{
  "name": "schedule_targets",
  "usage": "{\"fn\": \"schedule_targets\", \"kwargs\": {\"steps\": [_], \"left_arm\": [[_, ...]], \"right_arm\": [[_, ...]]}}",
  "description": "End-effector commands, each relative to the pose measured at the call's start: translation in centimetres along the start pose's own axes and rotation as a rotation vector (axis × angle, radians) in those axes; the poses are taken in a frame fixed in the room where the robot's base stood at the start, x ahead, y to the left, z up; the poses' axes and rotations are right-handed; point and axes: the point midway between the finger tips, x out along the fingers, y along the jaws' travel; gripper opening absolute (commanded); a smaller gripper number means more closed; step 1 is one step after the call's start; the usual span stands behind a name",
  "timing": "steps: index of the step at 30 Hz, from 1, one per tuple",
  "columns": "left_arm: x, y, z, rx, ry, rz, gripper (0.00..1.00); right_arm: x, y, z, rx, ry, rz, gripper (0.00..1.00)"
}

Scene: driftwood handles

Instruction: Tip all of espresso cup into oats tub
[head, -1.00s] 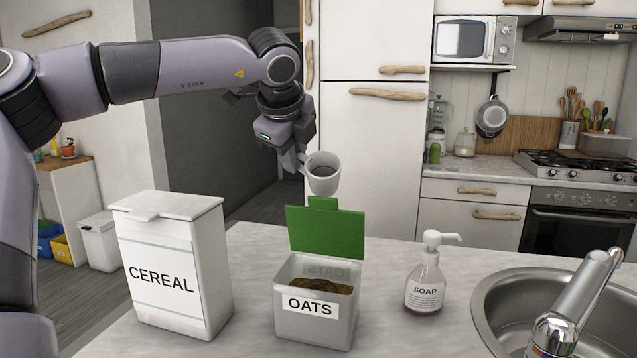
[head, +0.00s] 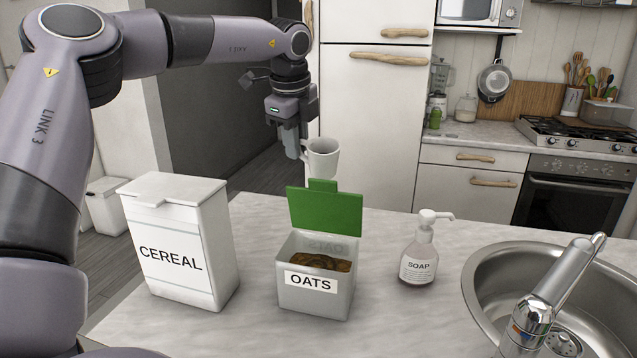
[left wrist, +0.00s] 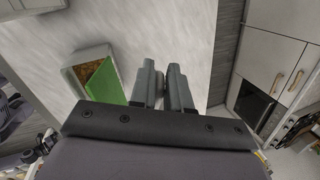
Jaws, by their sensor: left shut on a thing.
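The espresso cup (head: 323,157) is a small white cup, upright in the head view, above and behind the oats tub. My left gripper (head: 303,153) is shut on the cup at its left side. In the left wrist view my left gripper's fingers (left wrist: 166,85) lie close together, and the cup is mostly hidden behind them. The oats tub (head: 314,299) is a grey-white box on the counter with its green lid (head: 325,211) standing open at the back. Brown contents show inside. The tub also shows in the left wrist view (left wrist: 84,57), left of the fingers. The cup's contents cannot be seen clearly.
A closed white cereal box (head: 182,245) stands left of the tub. A soap bottle (head: 418,257) stands right of it, then the sink (head: 490,262) and tap (head: 545,305). The counter (head: 385,325) in front is bare.

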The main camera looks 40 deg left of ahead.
Motion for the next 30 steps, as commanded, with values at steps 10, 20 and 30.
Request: {"fn": "schedule_targets", "kwargs": {"steps": [10, 20, 30], "left_arm": [[0.9, -0.8, 0.4, -0.003, 0.043, 0.094, 0.0], [1.5, -1.3, 0.6, -0.003, 0.082, 0.169, 0.0], [1.9, -1.7, 0.7, -0.003, 0.109, 0.221, 0.0]], "right_arm": [[0.0, 0.0, 0.0, -0.001, -0.001, 0.0, 1.0], [0.0, 0.0, 0.1, -0.001, -0.001, 0.0, 1.0], [0.0, 0.1, 0.0, -0.001, -0.001, 0.001, 1.0]]}}
